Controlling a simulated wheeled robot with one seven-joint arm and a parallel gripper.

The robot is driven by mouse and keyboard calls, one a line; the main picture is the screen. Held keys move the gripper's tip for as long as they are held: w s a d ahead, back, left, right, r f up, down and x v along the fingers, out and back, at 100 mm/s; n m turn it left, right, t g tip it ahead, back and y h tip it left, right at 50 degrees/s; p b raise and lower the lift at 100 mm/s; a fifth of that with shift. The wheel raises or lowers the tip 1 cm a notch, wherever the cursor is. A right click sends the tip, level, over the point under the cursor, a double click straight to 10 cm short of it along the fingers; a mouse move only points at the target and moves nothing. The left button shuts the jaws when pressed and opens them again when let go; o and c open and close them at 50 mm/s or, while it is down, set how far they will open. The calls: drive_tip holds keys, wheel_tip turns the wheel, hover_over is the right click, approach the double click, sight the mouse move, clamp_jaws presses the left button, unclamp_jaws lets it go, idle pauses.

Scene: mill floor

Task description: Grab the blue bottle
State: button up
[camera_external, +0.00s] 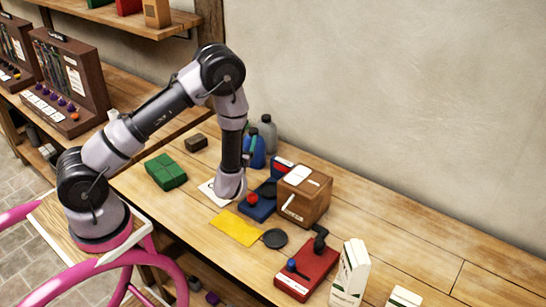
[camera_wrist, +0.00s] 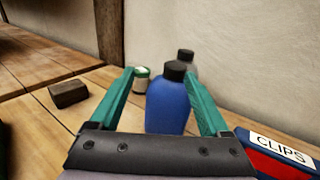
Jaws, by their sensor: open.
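The blue bottle (camera_wrist: 168,105) with a black cap stands upright on the wooden table. In the wrist view it shows between the two green fingers of my gripper (camera_wrist: 165,95), its lower part hidden by the gripper body. My gripper is open and nothing is held; I cannot tell exactly how far the bottle is from the fingers. In the external view the blue bottle (camera_external: 258,152) stands behind my wrist, partly covered by it, and my gripper (camera_external: 250,145) is mostly hidden there.
A grey bottle (camera_external: 267,134) stands just behind the blue one, and a small white-and-green container (camera_wrist: 141,79) is to its left. A blue-and-red CLIPS box (camera_wrist: 280,152) is close on the right. A dark brown block (camera_wrist: 68,93) is at left. A wooden box (camera_external: 305,197) stands nearby.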

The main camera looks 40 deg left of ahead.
sight(251, 138)
drive_tip(key=shift+d+f+m+h, duration=0.5)
drive_tip(key=shift+d+f+h, duration=0.15)
drive_tip(key=shift+f, duration=0.4)
drive_tip(key=x, duration=0.5)
drive_tip(key=shift+w+d+r, duration=0.1)
drive_tip(key=shift+w, duration=0.15)
drive_tip(key=shift+d+x, duration=0.15)
drive_tip(key=shift+x, duration=1.2)
drive_tip(key=shift+d+x, duration=0.15)
drive_tip(key=shift+x, duration=1.2)
drive_tip(key=shift+w+r, duration=0.1)
drive_tip(key=shift+r, duration=0.05)
clamp_jaws()
